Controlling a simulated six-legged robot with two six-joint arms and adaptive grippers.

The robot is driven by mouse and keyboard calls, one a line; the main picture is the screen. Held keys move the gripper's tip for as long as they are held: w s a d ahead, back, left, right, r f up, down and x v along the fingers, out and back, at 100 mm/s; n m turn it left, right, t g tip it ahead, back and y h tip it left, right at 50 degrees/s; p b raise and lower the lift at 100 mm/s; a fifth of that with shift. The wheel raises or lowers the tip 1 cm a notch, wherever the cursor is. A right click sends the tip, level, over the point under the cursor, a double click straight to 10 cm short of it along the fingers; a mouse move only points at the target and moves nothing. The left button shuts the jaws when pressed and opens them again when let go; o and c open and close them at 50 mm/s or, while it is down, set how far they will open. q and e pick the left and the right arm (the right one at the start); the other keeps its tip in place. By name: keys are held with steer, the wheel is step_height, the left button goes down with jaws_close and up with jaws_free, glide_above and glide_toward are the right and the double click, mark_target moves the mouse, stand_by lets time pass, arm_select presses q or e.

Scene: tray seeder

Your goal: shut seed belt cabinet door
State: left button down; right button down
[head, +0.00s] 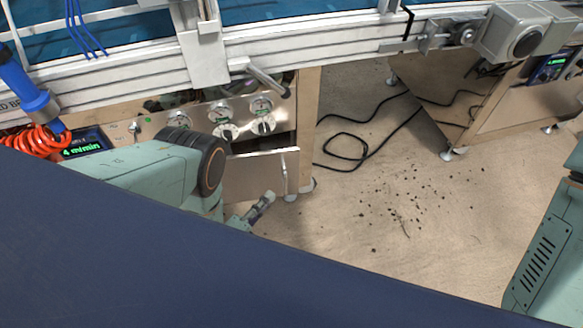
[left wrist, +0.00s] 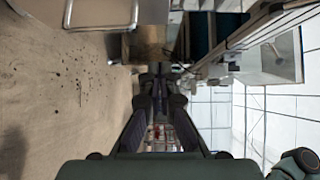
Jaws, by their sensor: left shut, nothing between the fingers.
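The seed belt cabinet door (head: 252,175) is a grey metal panel below the dial panel, with an upright bar handle (head: 285,173) near its right edge. A dark gap shows above its top edge, so it looks ajar; how far is hard to tell. My left gripper (head: 266,199) is just below and in front of the door's lower edge, shut and empty. My right gripper is out of view.
Dials and knobs (head: 250,115) sit above the door, under the white conveyor rail (head: 320,45). A wooden leg panel (head: 306,120) stands to its right. A black cable (head: 345,150) and dark crumbs (head: 405,210) lie on the otherwise open floor.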

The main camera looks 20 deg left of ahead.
arm_select(q)
steer(key=b, duration=0.4)
glide_toward(294, 154)
steer(key=w+d, duration=0.2)
steer(key=d, duration=0.1)
steer(key=w, duration=0.1)
steer(key=w+a+b, duration=0.1)
steer(key=w, duration=0.1)
steer(key=shift+w+a, duration=0.1)
steer(key=shift+a, duration=0.05)
steer(key=shift+w+r, duration=0.1)
steer(key=shift+w, duration=0.05)
